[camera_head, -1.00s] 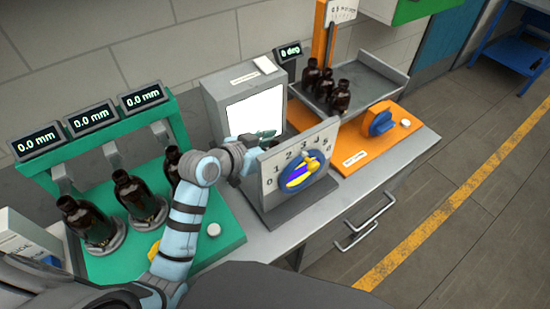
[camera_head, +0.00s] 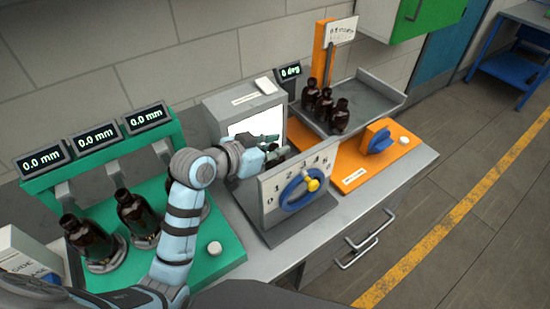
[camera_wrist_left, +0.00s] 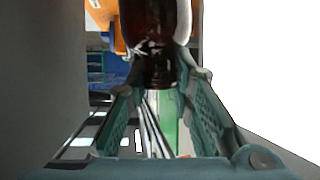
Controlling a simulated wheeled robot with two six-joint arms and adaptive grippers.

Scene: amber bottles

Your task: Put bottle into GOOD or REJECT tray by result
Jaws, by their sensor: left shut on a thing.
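My left gripper (camera_head: 268,148) is in front of the lit white screen of a grey box (camera_head: 215,125), behind the numbered dial panel (camera_head: 270,195). It is shut on an amber bottle (camera_wrist_left: 155,45), seen in the left wrist view between the fingers and cut off by the top edge. In the head view that bottle is mostly hidden. Two amber bottles stand on the green fixture (camera_head: 88,240) (camera_head: 138,213); my left arm covers the area beside them. Several more amber bottles (camera_head: 325,103) stand in a grey tray (camera_head: 375,92). No GOOD or REJECT label is readable. My right gripper is not in view.
The green fixture (camera_head: 235,250) has displays reading 0.0 mm. Another display (camera_head: 290,72) reads 0 deg. The dial panel has a blue wheel with a yellow knob (camera_head: 313,185). An orange base (camera_head: 350,160) with a blue knob (camera_head: 378,138) stands right. Floor is clear beyond the bench.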

